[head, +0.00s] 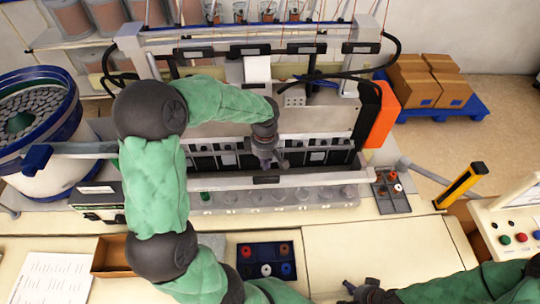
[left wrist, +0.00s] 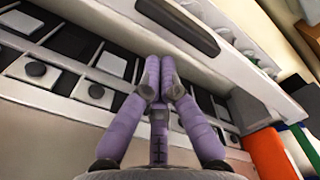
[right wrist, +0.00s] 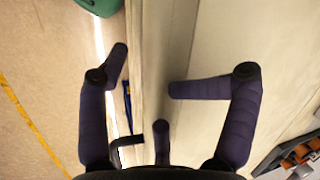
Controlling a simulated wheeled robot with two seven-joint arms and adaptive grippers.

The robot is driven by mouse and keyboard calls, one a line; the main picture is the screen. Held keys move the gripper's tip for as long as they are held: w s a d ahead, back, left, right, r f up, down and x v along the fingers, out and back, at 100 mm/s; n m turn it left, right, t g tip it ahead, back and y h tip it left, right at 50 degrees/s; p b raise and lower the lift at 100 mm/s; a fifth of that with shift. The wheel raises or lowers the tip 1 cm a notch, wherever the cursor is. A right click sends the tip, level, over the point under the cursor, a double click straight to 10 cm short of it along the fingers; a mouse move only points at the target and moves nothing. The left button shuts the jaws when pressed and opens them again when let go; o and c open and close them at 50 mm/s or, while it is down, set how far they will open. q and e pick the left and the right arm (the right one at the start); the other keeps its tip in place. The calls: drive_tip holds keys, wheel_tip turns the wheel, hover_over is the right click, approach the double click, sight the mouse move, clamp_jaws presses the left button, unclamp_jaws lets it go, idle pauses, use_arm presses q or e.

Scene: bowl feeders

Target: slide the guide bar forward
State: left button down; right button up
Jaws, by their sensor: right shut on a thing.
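The guide bar (head: 300,178) is a long pale bar with a black handle (head: 266,180), running across the front of the machine. It also shows in the left wrist view (left wrist: 245,75), with its black handle (left wrist: 178,25) above the fingertips. My left gripper (head: 268,162) is shut, with nothing visible between its fingers. Its tips (left wrist: 161,65) are down behind the bar, on the machine side, close to the bar's inner face; I cannot tell whether they touch it. My right gripper (right wrist: 145,75) has its fingers on either side of the bench edge (right wrist: 150,35), shut on it.
A row of black and white stations (left wrist: 70,80) lies behind the bar. A bowl feeder (head: 40,130) stands at left. Bare bench (head: 370,250) lies at front right.

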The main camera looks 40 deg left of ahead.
drive_tip(key=shift+s+d+r+p, duration=0.1)
drive_tip(key=shift+s+r+p, duration=0.3)
drive_tip(key=shift+s+r, duration=0.1)
drive_tip(key=shift+c, duration=0.3)
drive_tip(key=shift+r, duration=0.25)
use_arm(q)
drive_tip(key=shift+s+d+r+p, duration=0.1)
drive_tip(key=shift+r+p, duration=0.4)
drive_tip(key=shift+r, duration=0.9)
drive_tip(key=shift+s+r+p, duration=0.1)
drive_tip(key=shift+r+p, duration=0.35)
drive_tip(key=shift+r, duration=0.9)
use_arm(e)
drive_tip(key=shift+w+r, duration=0.2)
drive_tip(key=shift+r, duration=0.6)
